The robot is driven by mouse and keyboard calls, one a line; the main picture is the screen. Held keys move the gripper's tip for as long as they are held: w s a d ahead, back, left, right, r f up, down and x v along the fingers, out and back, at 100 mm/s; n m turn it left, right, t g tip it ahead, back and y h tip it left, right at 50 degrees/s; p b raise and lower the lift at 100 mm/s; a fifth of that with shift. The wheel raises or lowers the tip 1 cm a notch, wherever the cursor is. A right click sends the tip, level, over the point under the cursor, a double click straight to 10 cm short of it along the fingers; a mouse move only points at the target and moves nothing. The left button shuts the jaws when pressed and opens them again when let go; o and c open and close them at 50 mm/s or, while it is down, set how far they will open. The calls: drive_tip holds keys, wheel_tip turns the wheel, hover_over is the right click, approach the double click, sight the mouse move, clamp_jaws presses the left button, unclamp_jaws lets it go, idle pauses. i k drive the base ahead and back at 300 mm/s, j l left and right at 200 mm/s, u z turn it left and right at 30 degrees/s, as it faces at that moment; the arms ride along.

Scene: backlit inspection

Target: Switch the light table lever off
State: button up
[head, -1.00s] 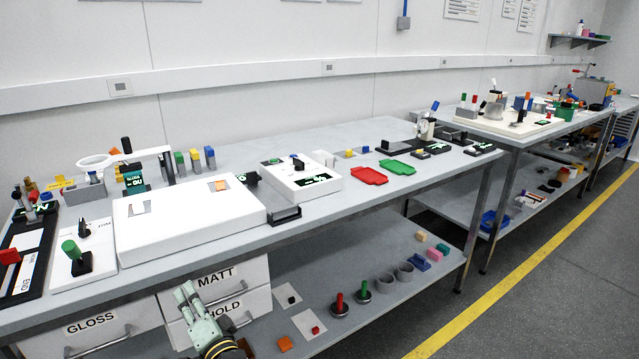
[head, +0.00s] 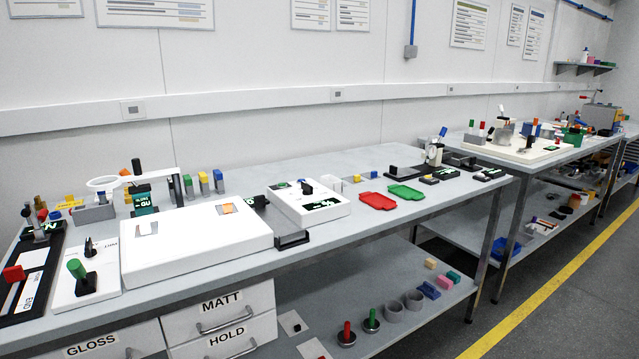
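I cannot read any on or off marking. My gripper is out of view.
A black panel with a red-handled lever (head: 14,274) lies at the far left. A ring magnifier (head: 102,184) stands behind the light table. A white control box (head: 308,207) and red tray (head: 377,201) are to the right. Drawers (head: 222,312) are below.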

sight(75, 266)
drive_tip(key=j+z, duration=0.1)
drive_tip(key=j, duration=0.6)
drive_tip(key=k+j, duration=0.1)
drive_tip(key=j, duration=0.65)
drive_tip(key=j+z, duration=0.15)
drive_tip(key=j, duration=0.55)
drive_tip(key=k+j, duration=0.15)
drive_tip(key=j, duration=0.55)
drive_tip(key=z, duration=0.05)
